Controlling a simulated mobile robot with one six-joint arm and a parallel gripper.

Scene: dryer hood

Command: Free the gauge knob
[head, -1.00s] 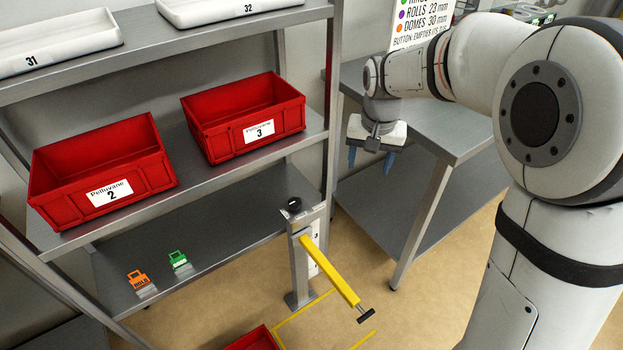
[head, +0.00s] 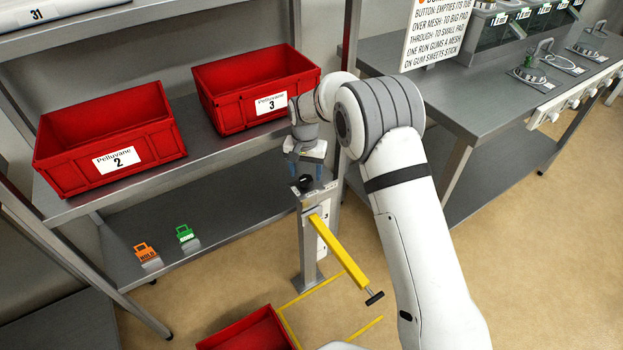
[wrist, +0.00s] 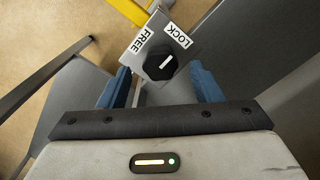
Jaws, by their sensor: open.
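The gauge knob is a black faceted knob (wrist: 160,66) with a white pointer line, on top of a grey post (head: 309,245). In the wrist view its plate (wrist: 187,55) carries the labels FREE (wrist: 143,40) on the left and LOCK (wrist: 178,35) on the right. The white line points up and right, toward the LOCK label. My gripper (wrist: 160,84) is open, with its blue fingers on either side of the knob in the picture. In the head view my gripper (head: 305,176) hangs just above the knob (head: 303,183). I cannot tell the exact height gap.
A yellow bar (head: 345,255) with a black end slants down from the post. Red bins marked 2 (head: 150,168) and 3 (head: 240,115) stand on the shelf behind. Another red bin (head: 245,330) is on the floor. A metal bench (head: 470,110) stands to the right.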

